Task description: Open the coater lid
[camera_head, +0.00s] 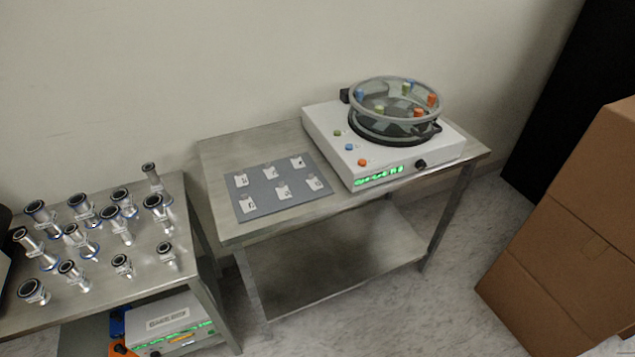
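The coater (375,150) is a white box with green lit digits and a dark knob on its front, standing at the right of a metal table. Its round lid (395,97) is see-through with a grey rim and sits on top, over a dark ring. Orange, blue and green knobs show on and through the lid. A dark handle or latch sticks out at the ring's right front. The lid looks down over the bowl, but I cannot tell whether it is fully seated. Neither of my grippers is in view.
A grey mat (265,207) with several small labelled pieces lies left of the coater. A second metal table (130,262) at left holds several metal pipe fittings, with a white device (170,322) below. Cardboard boxes (575,240) stand at right. Floor between is clear.

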